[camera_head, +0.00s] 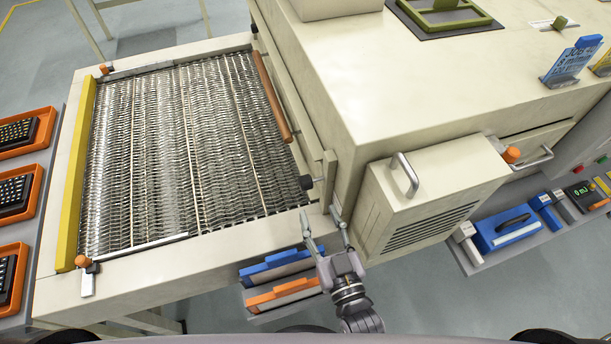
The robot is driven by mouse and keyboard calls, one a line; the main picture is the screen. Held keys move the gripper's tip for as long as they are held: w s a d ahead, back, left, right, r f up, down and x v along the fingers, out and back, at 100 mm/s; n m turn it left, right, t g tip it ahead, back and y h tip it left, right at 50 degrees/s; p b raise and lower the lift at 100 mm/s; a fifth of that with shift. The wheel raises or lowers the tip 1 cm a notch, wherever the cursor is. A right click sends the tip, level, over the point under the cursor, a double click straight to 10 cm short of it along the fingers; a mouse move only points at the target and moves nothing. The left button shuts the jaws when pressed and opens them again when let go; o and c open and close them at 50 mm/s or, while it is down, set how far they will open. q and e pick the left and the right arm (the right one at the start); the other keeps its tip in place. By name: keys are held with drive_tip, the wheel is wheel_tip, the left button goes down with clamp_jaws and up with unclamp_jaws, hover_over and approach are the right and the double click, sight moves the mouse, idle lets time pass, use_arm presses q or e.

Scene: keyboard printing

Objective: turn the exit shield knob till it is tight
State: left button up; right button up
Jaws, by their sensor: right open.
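A small black knob (306,182) sticks out at the exit side of the cream machine, by the front right corner of the mesh conveyor (165,150). It looks like the exit shield knob, but how tight it is cannot be told. A brown bar (272,97) runs along the exit edge behind it. My right gripper (321,214) is open and empty, in front of the knob and apart from it, with its fingers pointing up the picture. My left gripper is not in view.
A vented cream box with a metal handle (405,175) stands close to the right of my right gripper. Blue (282,265) and orange (283,295) trays sit just below left. A yellow bar (75,180) edges the conveyor's left. Orange keyboard trays (30,128) lie far left.

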sight(308, 188)
drive_tip(key=p+x, duration=0.2)
drive_tip(key=x, duration=0.8)
drive_tip(key=shift+w, duration=0.2)
drive_tip(key=shift+c, duration=0.4)
clamp_jaws()
